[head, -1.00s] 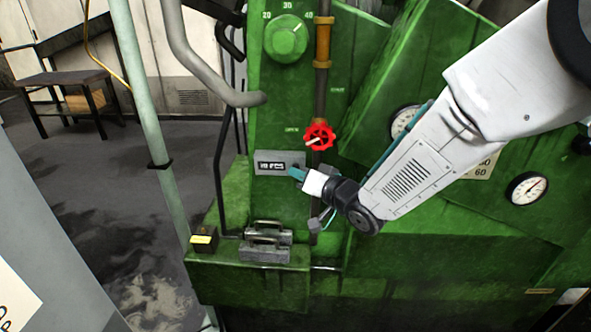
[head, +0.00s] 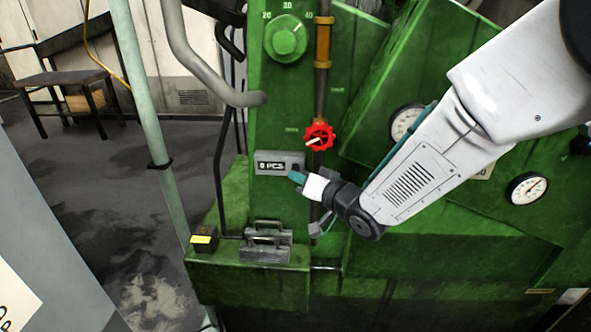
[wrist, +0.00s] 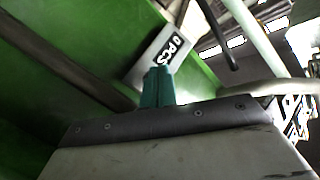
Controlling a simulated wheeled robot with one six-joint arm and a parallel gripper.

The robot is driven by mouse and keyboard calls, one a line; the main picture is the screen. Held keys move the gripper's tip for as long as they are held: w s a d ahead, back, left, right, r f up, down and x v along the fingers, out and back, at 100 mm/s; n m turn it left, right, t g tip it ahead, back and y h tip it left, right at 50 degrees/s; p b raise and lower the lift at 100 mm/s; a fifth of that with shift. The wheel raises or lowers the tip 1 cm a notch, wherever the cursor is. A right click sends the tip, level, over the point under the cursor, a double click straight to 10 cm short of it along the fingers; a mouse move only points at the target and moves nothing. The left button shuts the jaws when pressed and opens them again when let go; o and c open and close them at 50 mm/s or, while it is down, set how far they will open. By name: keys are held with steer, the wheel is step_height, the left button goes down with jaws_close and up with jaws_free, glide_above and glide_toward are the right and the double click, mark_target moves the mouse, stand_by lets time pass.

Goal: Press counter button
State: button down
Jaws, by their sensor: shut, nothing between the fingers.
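The counter (head: 279,163) is a small grey box on the front of the green machine, with a black display that reads "0 PCS". It also shows in the wrist view (wrist: 155,54), with the same reading. My gripper (head: 294,176) has teal fingers, shut and empty. The fingertips are at the right end of the counter box in the head view. In the wrist view the closed fingers (wrist: 157,82) overlap the box's lower edge. The button itself is hidden behind the fingers, and I cannot tell whether they touch it.
A red valve wheel (head: 319,136) on a vertical pipe is just above and right of my gripper. A green dial knob (head: 286,40) is higher up. Grey handled blocks (head: 264,245) stand on the ledge below. A thick grey pipe (head: 196,68) curves in from the left.

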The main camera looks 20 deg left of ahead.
steer(key=shift+s+d, duration=0.2)
steer(key=shift+s, duration=0.6)
steer(key=shift+s+d, duration=0.2)
steer(key=shift+s, duration=0.65)
steer(key=shift+s+d, duration=0.2)
steer(key=shift+s, duration=0.6)
